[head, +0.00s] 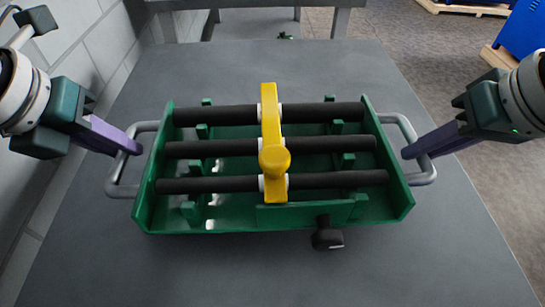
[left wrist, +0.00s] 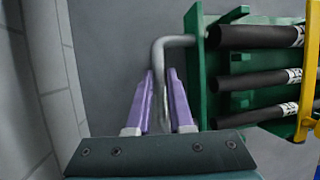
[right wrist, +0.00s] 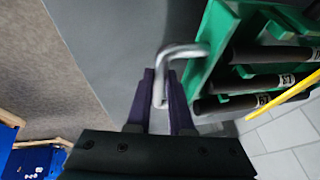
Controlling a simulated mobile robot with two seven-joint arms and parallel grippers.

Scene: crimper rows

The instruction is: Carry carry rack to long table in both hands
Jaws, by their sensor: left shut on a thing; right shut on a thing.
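The carry rack (head: 260,217) is a green tray with several black rods lying across it and a yellow bar with a knob (head: 272,150) over their middle. Grey loop handles stick out at both ends. My left gripper (head: 130,148) is shut on the left handle (head: 113,180), which also shows between the purple fingers in the left wrist view (left wrist: 158,80). My right gripper (head: 412,150) is shut on the right handle (head: 428,172), seen between the fingers in the right wrist view (right wrist: 160,75). The rack is over a dark grey table top (head: 270,280); I cannot tell whether it touches it.
A grey block wall (head: 70,40) runs close along the left side. Another grey bench (head: 340,20) stands at the back. A blue cabinet (head: 525,30) and wooden pallets (head: 460,7) are at the far right, past open floor (head: 440,60).

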